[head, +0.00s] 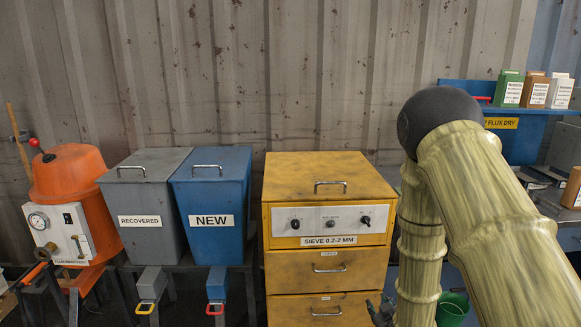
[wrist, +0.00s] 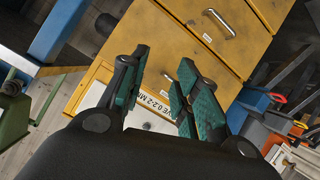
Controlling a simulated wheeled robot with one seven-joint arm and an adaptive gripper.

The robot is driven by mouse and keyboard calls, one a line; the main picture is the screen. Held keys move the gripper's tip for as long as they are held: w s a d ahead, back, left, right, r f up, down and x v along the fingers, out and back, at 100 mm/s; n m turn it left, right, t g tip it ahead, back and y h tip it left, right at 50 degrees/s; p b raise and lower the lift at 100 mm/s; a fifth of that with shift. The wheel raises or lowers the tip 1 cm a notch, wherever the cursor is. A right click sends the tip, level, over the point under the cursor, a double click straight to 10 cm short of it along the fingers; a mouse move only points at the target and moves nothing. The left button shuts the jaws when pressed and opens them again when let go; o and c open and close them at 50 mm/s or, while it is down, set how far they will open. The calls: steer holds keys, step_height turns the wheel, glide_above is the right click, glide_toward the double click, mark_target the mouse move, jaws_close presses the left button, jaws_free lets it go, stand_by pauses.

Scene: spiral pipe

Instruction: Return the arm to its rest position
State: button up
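My gripper (wrist: 163,85) shows in the wrist view with its two green-padded fingers apart and nothing held between them. Beyond the fingers is the front of the yellow sieve cabinet (wrist: 222,60), which looks tilted in this view. In the head view my arm (head: 480,190) rises on the right, bends at a dark round joint and comes down in front of the cabinet's right side. Only a small part of my gripper (head: 381,311) shows there, low at the cabinet's lower right edge.
The yellow sieve cabinet (head: 318,168) stands at centre. Left of it are a blue NEW bin (head: 211,185), a grey RECOVERED bin (head: 147,185) and an orange machine (head: 70,175). A blue flux shelf (head: 465,92) with small boxes is at right. A green bucket (head: 452,310) sits below.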

steer(key=s+a+f+m+g+p, duration=0.1)
steer(key=s+f+g, duration=0.1)
steer(key=s+f, duration=0.35)
steer(key=s+f+m+g+p, duration=0.1)
steer(key=s+f+g+p, duration=0.15)
steer(key=s, duration=0.65)
steer(key=s+a+f+m+g+p, duration=0.1)
steer(key=s+f+g, duration=0.1)
steer(key=s+f, duration=0.4)
steer(key=s+a+g+p, duration=0.1)
steer(key=s+g, duration=0.2)
steer(key=s, duration=0.8)
steer(key=s+a+f+m+g+p, duration=0.1)
steer(key=s+g+p, duration=0.1)
steer(key=s, duration=0.9)
steer(key=shift+m+g, duration=0.3)
steer(key=shift+g, duration=0.35)
